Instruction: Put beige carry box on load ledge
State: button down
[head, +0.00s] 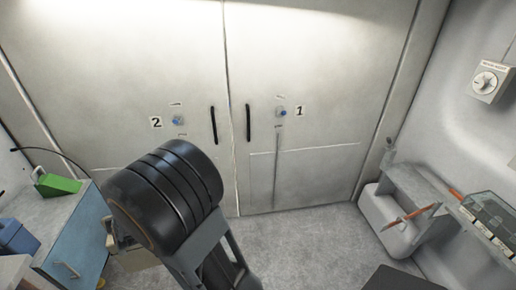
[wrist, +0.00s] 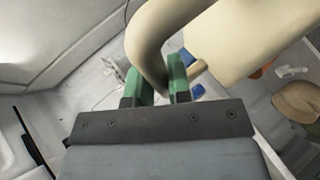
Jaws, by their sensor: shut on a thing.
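The beige carry box (wrist: 235,45) fills the upper right of the wrist view, cut off by the frame edge. Its thick curved handle (wrist: 150,40) passes between the green-padded fingers of my gripper (wrist: 157,82), which is shut on it. In the head view my dark arm hides most of the gripper; a small beige part (head: 140,259), probably the box, shows left of the arm, above the floor. I cannot tell for sure which surface is the load ledge; a pale ledge-like unit (head: 420,188) stands at the right wall.
A blue cabinet (head: 78,235) at left carries a green box (head: 58,185), with a blue box (head: 17,237) nearby. Closed double doors (head: 310,60) stand ahead. A rack of small boxes (head: 490,220) is at right. The grey floor (head: 310,235) before the doors is clear.

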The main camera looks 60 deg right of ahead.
aim_at(432, 199)
jog(key=z, duration=0.2)
jog(key=k, duration=0.25)
jog(key=z, duration=1.2)
jog(key=i, duration=0.55)
jog(key=z, duration=1.6)
jog(key=i, duration=1.2)
jog(key=z, duration=1)
jog(key=i, duration=1.35)
jog(key=z, duration=0.4)
